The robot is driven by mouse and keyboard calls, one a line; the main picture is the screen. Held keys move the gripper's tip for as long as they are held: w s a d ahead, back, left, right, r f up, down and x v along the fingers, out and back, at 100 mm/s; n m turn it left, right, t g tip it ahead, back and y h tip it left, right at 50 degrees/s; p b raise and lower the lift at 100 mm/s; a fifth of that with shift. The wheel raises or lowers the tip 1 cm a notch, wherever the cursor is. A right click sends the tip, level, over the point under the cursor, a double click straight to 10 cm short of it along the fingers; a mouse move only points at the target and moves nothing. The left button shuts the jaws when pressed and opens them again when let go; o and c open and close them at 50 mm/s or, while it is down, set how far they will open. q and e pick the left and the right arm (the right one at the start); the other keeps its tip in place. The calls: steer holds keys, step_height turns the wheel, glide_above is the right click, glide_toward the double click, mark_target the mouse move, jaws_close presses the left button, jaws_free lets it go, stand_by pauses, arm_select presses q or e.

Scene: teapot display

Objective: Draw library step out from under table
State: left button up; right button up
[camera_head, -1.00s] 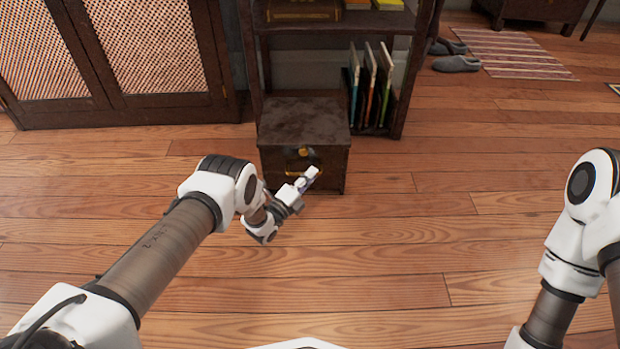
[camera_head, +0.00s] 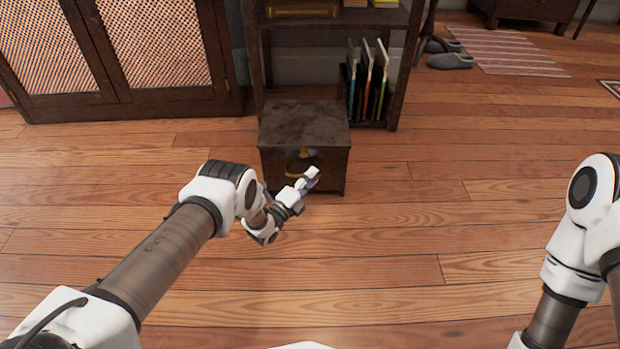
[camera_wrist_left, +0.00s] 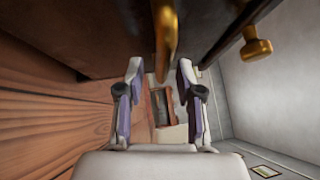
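The library step is a dark brown box (camera_head: 303,120) with a brass handle on its front. It stands on the floor at the foot of a dark shelf unit. My left gripper (camera_head: 312,180) is at the front of the step, by the handle. In the left wrist view its two fingers (camera_wrist_left: 159,75) stand apart, and the brass handle (camera_wrist_left: 166,35) shows in line with the gap between them. I cannot tell whether a finger touches it. A brass knob (camera_wrist_left: 257,49) shows to the right. My right arm shows at the right, but its gripper is out of view.
The shelf unit (camera_head: 398,75) holds several upright books (camera_head: 367,85) to the right of the step. A lattice-door cabinet (camera_head: 110,102) stands at the left. The wooden floor in front is clear.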

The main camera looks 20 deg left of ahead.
arm_select(q)
steer(key=shift+r, duration=0.1)
steer(key=v, duration=1.2)
